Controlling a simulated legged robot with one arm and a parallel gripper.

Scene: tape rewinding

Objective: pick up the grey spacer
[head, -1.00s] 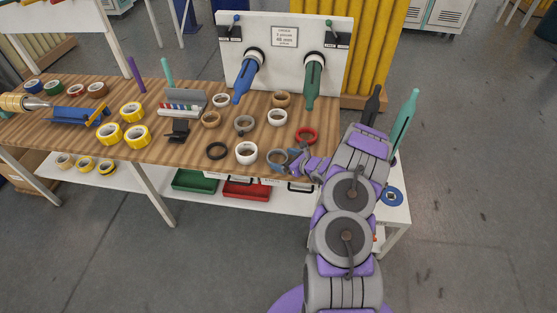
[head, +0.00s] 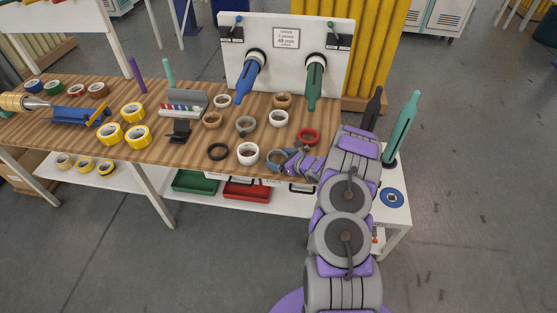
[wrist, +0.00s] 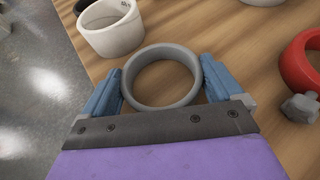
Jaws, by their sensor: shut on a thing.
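The grey spacer is a plain grey ring. In the wrist view the spacer (wrist: 162,104) sits between the two blue fingers of my gripper (wrist: 160,72), with a finger against each side. My gripper is shut on it. In the head view the spacer (head: 270,158) shows at the front edge of the wooden table, at the tip of my gripper (head: 284,160). It is at or close to the tabletop; I cannot tell whether it touches.
A white roll (wrist: 112,28) stands beside the spacer on the left. A red ring (head: 308,136) and a grey nut-like piece (wrist: 301,107) are on the right. A black ring (head: 217,151) and another grey ring (head: 245,124) lie farther left. Bare wood shows behind the spacer.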

